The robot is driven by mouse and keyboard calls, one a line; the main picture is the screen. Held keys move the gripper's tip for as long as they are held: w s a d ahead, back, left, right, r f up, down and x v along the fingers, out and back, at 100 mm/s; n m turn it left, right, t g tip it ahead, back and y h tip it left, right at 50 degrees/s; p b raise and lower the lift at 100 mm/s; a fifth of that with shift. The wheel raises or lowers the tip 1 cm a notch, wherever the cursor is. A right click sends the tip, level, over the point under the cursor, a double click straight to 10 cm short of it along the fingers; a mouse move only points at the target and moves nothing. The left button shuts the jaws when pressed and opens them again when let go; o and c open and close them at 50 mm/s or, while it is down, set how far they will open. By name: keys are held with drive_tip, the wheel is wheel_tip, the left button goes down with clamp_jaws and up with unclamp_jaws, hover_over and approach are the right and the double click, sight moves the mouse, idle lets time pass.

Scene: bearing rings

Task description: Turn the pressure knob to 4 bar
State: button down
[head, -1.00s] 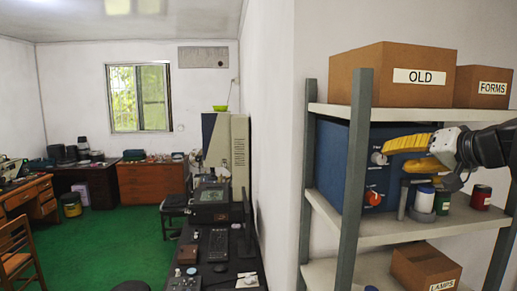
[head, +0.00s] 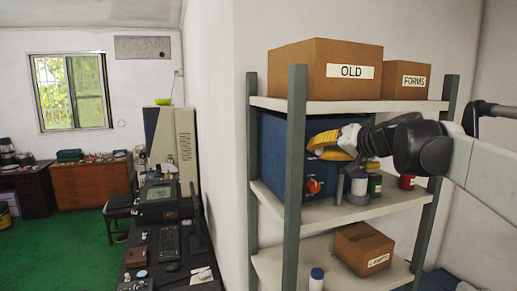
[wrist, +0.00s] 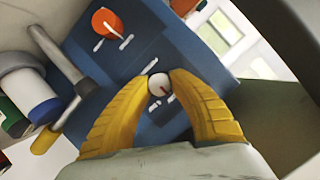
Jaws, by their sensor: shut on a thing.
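The blue box (head: 272,150) stands on the middle shelf, and its front panel (wrist: 186,48) fills the middle of the wrist view. A small white knob (wrist: 159,86) with a dark red mark is on that panel. My gripper (wrist: 158,78) has its yellow fingers on either side of this knob, shut on it. In the head view my gripper (head: 322,145) is at the box's front and hides the knob. An orange-red knob (wrist: 112,23) with a white pointer sits apart on the panel, also visible in the head view (head: 313,186). The scale marks are too small to read.
Close by on the shelf are a white-and-blue bottle (head: 358,186), a green can (head: 375,186) and a red can (head: 407,182). A grey shelf post (head: 295,150) stands in front. Boxes labelled OLD (head: 330,68) and FORMS (head: 408,80) sit above.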

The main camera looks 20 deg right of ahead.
idle(0.4)
drive_tip(key=m+y+b, duration=0.1)
drive_tip(key=m, duration=0.1)
drive_tip(key=m+t+y+b, duration=0.1)
drive_tip(key=m+b, duration=0.1)
drive_tip(key=shift+f+m+y, duration=0.2)
drive_tip(key=shift+m+y, duration=0.1)
drive_tip(key=shift+m, duration=0.1)
drive_tip(key=m+t+y+b, duration=0.1)
drive_tip(key=m+b, duration=0.1)
drive_tip(key=m, duration=0.2)
drive_tip(key=shift+r, duration=0.1)
drive_tip(key=shift+m+t, duration=0.3)
drive_tip(key=c, duration=1.1)
unclamp_jaws()
drive_tip(key=shift+w, duration=0.1)
drive_tip(key=shift+c, duration=0.2)
